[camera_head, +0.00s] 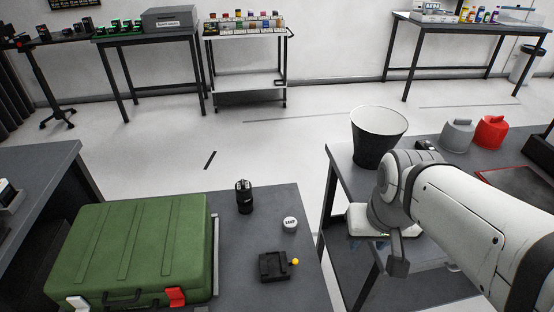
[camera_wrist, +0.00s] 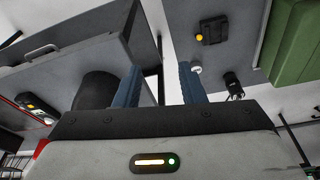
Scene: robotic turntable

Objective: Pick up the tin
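A small round tin (camera_head: 290,224) with a pale lid and dark lettering sits upright on the grey table in the middle foreground. In the wrist view, the tin (camera_wrist: 196,70) shows as a small pale disc just beside the right finger, partly hidden by it. My gripper (camera_wrist: 160,80) is open, with two blue fingers apart and nothing between them. In the head view, my gripper is at the right, over the gap and the right-hand table's edge, well away from the tin. Its fingers are only partly visible there.
Near the tin stand a black cylinder (camera_head: 244,197), a black box with a yellow knob (camera_head: 273,266) and a large green case (camera_head: 140,250). A dark bucket with a white inside (camera_head: 378,137), a grey container (camera_head: 458,135) and a red container (camera_head: 490,132) stand on the right-hand table.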

